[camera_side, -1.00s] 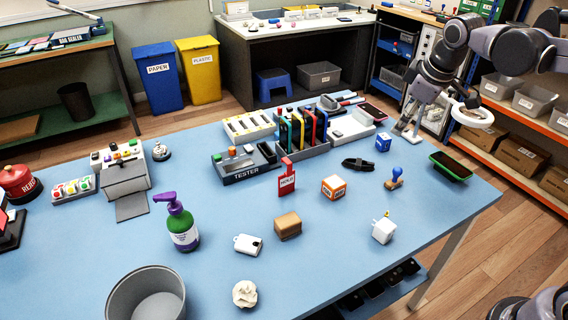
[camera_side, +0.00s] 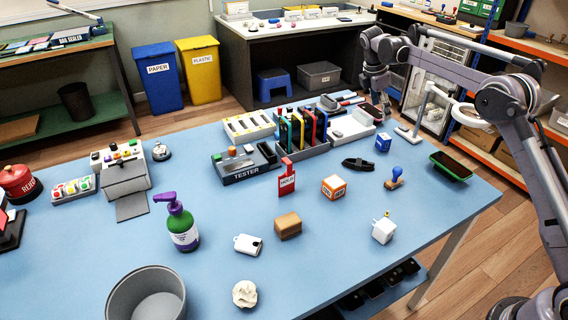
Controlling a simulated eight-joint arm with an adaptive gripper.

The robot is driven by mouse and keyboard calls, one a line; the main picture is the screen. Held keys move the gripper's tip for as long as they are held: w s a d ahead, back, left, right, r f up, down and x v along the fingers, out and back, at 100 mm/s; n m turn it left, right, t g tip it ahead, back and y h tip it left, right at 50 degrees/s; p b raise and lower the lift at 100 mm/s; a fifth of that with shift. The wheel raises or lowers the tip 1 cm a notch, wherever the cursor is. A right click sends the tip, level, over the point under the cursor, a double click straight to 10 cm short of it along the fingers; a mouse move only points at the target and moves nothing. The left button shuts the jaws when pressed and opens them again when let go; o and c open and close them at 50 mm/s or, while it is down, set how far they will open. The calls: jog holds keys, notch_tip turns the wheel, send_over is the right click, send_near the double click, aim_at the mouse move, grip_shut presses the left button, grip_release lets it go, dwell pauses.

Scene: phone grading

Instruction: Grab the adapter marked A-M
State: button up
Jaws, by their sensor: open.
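A white block (camera_side: 384,230) with small prongs on top stands near the right front edge of the table and looks like a plug adapter. A flatter white item (camera_side: 248,244) lies left of it, in front of a brown block (camera_side: 288,226). I cannot read an A-M mark on either one. An orange and white cube (camera_side: 334,187) and a small blue cube (camera_side: 383,142) also stand on the table; their markings are too small to read. My gripper (camera_side: 381,104) is open and points down by the table's far right edge, away from these items.
A blue stamp (camera_side: 395,178), a dark strap (camera_side: 358,164) and a red HOLD sign (camera_side: 287,180) stand mid-table. A soap pump (camera_side: 182,225) and grey bin (camera_side: 146,296) are at left.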

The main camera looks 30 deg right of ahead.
aim_at(384, 136)
jog(key=shift+n+g, duration=0.4)
jog(key=shift+n, duration=0.2)
jog(key=x, duration=0.5)
jog(key=w+x, duration=0.1)
jog(key=x, duration=0.9)
jog(key=shift+w+d+r, duration=0.1)
jog(key=shift+w+d, duration=0.1)
jog(key=c, duration=1.1)
